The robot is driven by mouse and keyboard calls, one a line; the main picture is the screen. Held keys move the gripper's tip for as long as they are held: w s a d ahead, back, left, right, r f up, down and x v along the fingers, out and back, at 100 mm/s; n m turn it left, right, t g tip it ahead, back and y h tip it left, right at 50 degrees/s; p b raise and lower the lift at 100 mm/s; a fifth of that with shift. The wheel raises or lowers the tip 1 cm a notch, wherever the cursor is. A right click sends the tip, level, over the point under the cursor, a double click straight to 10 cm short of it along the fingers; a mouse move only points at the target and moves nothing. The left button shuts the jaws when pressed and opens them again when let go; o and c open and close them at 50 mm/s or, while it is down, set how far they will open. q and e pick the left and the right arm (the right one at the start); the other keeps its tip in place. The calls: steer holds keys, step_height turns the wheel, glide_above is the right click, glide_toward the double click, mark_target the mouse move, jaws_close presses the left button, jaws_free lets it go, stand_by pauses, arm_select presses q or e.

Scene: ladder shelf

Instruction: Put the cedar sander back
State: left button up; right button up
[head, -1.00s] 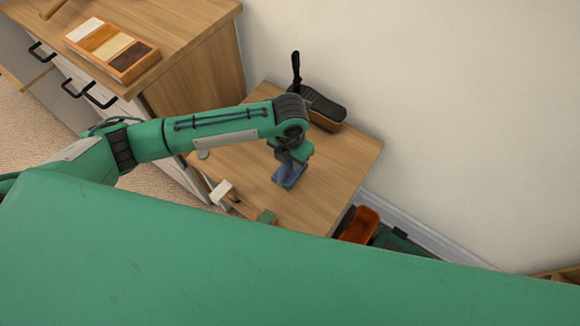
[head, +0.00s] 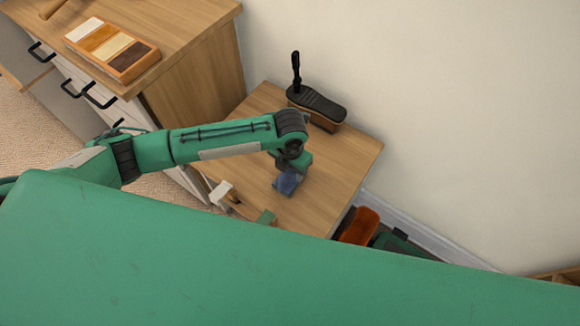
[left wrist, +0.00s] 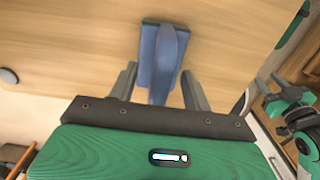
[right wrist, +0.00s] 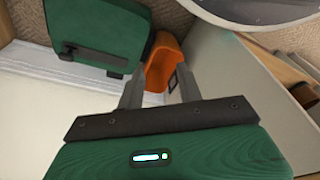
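A blue sander (head: 286,184) with a flat base and a raised grip is at the small wooden table (head: 335,165). In the left wrist view it (left wrist: 159,55) lies straight ahead, its grip reaching between my fingers. My left gripper (head: 289,170) is above it in the head view. Its fingers (left wrist: 159,88) are spread with gaps on both sides of the grip. A black-topped block with a wooden base and an upright black knob (head: 318,106) stands at the table's back. I cannot tell which is cedar. My right gripper (right wrist: 161,90) is open and empty.
A cabinet (head: 195,85) with a tray of wood swatches (head: 112,50) stands at the left. A light mallet-like tool (head: 221,192) is near the table's front edge. An orange bin (head: 360,224) and a green case (head: 400,243) are on the floor by the wall.

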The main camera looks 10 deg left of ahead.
steer(key=shift+w, duration=0.15)
arm_select(q)
steer(key=shift+r, duration=0.45)
step_height(320, 180, up, 11)
steer(key=shift+r+p, duration=0.2)
steer(key=shift+p, duration=0.2)
arm_select(e)
steer(key=shift+s+d+f, duration=0.1)
steer(key=shift+s+f, duration=0.1)
steer(key=shift+f, duration=0.4)
steer(key=shift+s+f, duration=0.15)
steer(key=shift+f, duration=0.45)
steer(key=shift+w, duration=0.1)
steer(key=shift+r, duration=0.1)
